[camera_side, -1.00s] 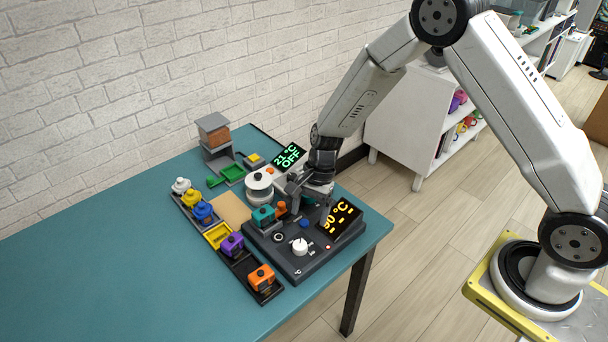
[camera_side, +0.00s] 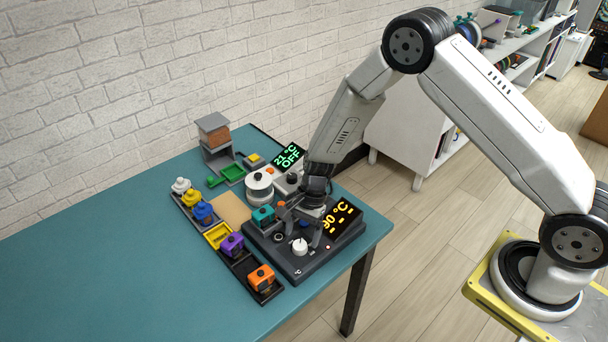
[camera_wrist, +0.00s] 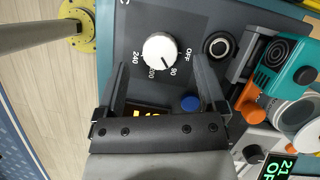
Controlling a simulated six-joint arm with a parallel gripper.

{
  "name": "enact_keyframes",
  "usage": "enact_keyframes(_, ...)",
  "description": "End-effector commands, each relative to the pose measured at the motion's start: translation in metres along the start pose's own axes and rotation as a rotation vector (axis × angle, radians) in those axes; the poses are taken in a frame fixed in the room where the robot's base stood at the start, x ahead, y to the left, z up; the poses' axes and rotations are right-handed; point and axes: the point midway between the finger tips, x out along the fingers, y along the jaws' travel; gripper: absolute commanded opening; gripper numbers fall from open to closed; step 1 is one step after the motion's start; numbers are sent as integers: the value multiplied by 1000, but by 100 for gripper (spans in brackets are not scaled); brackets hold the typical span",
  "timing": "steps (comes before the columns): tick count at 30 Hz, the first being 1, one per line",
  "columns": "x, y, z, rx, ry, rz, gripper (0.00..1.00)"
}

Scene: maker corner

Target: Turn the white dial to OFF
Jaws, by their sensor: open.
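The white dial (camera_side: 300,246) stands on the front part of a dark control box (camera_side: 290,268). In the wrist view the white dial (camera_wrist: 160,50) has a dark pointer line aimed at about the 90 mark, with OFF printed just beyond 90, and 200 and 240 on the other side. My gripper (camera_side: 310,236) is low over the box, beside the dial. In the wrist view my gripper (camera_wrist: 160,72) is open and empty, with its two fingers apart on either side of the dial's near edge. The box's yellow display (camera_side: 341,217) reads 90 °C with dashes below.
A blue button (camera_wrist: 190,103) and a black ring-shaped socket (camera_wrist: 217,46) are near the dial. A teal part (camera_side: 263,215) with orange sits at the box's back left. A second display (camera_side: 289,156) reads 21 °C OFF.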

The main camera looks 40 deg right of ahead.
Motion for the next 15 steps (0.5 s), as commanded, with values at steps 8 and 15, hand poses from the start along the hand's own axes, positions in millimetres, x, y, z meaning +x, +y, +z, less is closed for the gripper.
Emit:
enact_keyframes(8, 23, 0, 0, 0, 0, 0, 90)
enact_keyframes(15, 26, 0, 0, 0, 0, 0, 90)
